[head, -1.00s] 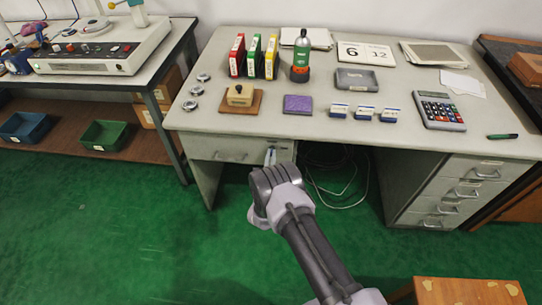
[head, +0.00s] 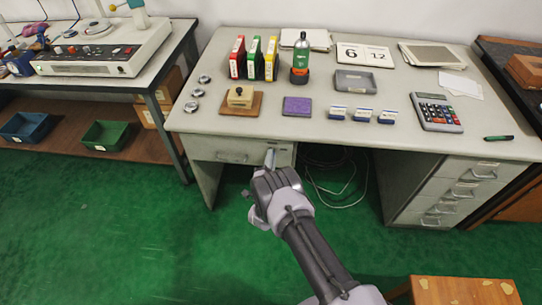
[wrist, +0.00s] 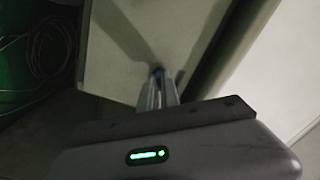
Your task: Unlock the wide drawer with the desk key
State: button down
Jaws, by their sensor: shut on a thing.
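The wide drawer (head: 215,153) is shut, under the left side of the desk, with a pull handle (head: 232,157) on its front. My gripper (head: 270,153) is in front of the right part of that drawer front. In the wrist view my gripper (wrist: 158,88) points at a pale panel, its fingers close together. A small blue bit at the fingertips (wrist: 158,70) looks like part of the desk key, which is mostly hidden. I cannot tell whether the key touches the panel or is in a lock; no keyhole shows clearly.
The desk top (head: 390,140) holds binders, a bottle, a stamp, a calculator (head: 437,112) and several small boxes. Loose cables (head: 340,190) lie in the knee space. A narrow drawer stack (head: 455,190) stands at right. A wooden stool (head: 465,290) is at front right.

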jog(key=shift+m+p, duration=1.25)
jog(key=shift+m, duration=2.25)
jog(key=c, duration=1.6)
grip_release()
jog(key=s+p, duration=0.2)
jog(key=s, duration=0.3)
jog(key=s+p, duration=0.3)
jog(key=s, duration=0.3)
jog(key=s+p, duration=0.3)
jog(key=s, duration=0.3)
jog(key=shift+s+a, duration=0.2)
jog(key=shift+a, duration=0.15)
